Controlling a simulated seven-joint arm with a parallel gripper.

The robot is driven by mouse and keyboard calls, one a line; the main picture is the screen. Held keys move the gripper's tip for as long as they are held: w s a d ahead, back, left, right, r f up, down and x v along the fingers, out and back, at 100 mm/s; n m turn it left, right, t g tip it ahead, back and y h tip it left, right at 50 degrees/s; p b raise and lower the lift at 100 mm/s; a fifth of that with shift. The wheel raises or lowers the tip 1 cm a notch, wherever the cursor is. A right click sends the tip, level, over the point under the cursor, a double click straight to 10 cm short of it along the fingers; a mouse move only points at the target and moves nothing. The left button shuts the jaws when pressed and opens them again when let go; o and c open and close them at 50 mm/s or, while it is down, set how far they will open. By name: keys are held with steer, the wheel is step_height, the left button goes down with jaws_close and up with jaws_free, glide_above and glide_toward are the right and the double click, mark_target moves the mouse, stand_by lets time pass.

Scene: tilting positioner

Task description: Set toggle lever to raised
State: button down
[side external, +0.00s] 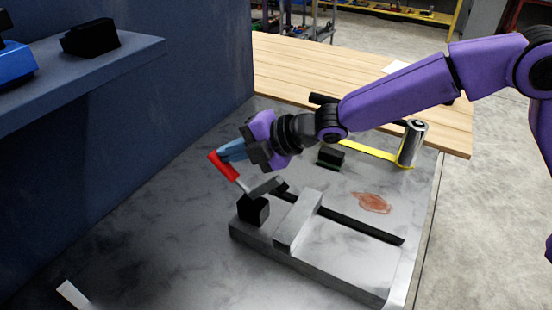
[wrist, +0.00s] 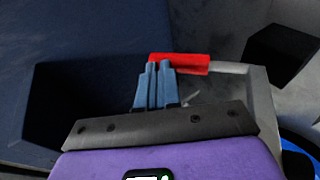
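The toggle lever has a red handle (side external: 222,165) on a grey shaft, rising tilted up and to the left from a black block (side external: 253,209) in the side external view. In the wrist view the red handle (wrist: 190,64) lies level across the picture, just at the fingertips. My gripper (side external: 226,155) has blue fingers and is beside the upper part of the handle. In the wrist view its fingers (wrist: 160,66) are close together, with only a thin dark line between them, and overlap the handle's left end. Contact with the handle cannot be told for sure.
A grey vise-like fixture (side external: 297,220) stands right of the lever. A battery (side external: 412,143), a small black block (side external: 330,157) and a reddish stain (side external: 372,203) are behind it. A blue wall with a shelf (side external: 120,62) rises at the left. The front left surface is mostly clear.

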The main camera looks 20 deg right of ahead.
steer(key=s+d+r, duration=0.4)
steer(key=d+r, duration=0.4)
steer(key=r, duration=0.2)
steer(key=shift+s+r, duration=0.15)
steer(key=shift+r, duration=0.15)
stand_by(0.4)
stand_by(0.5)
